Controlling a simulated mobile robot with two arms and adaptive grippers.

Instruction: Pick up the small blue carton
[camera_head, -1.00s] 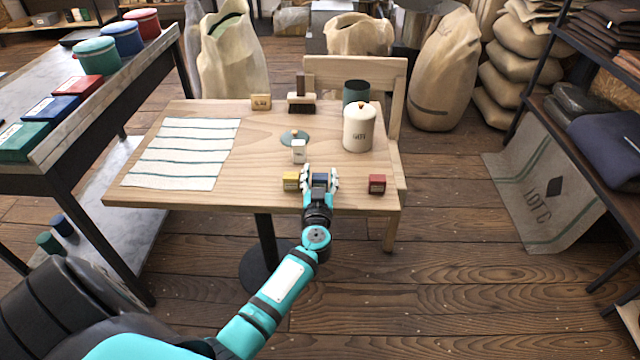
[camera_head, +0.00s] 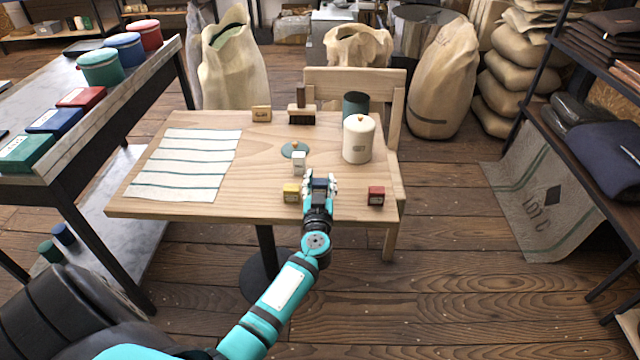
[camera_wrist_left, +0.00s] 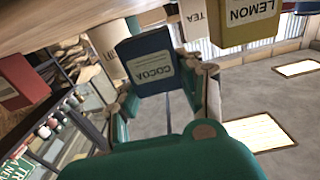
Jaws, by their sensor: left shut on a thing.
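The small blue carton (camera_wrist_left: 152,64), labelled COCOA, is between the two fingers of my left gripper (camera_wrist_left: 163,92) in the left wrist view. The gripper is shut on it. In the head view my left gripper (camera_head: 319,186) is at the table's front edge, and the blue carton (camera_head: 319,183) shows only partly between its fingers. I cannot tell from these views whether the carton is clear of the tabletop. My right gripper is not in view.
A yellow carton (camera_head: 291,193) stands close to the left of the gripper, a red carton (camera_head: 376,196) to the right. A white carton (camera_head: 298,162), teal lid (camera_head: 294,150) and white canister (camera_head: 358,139) stand behind. A striped cloth (camera_head: 187,165) covers the table's left side.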

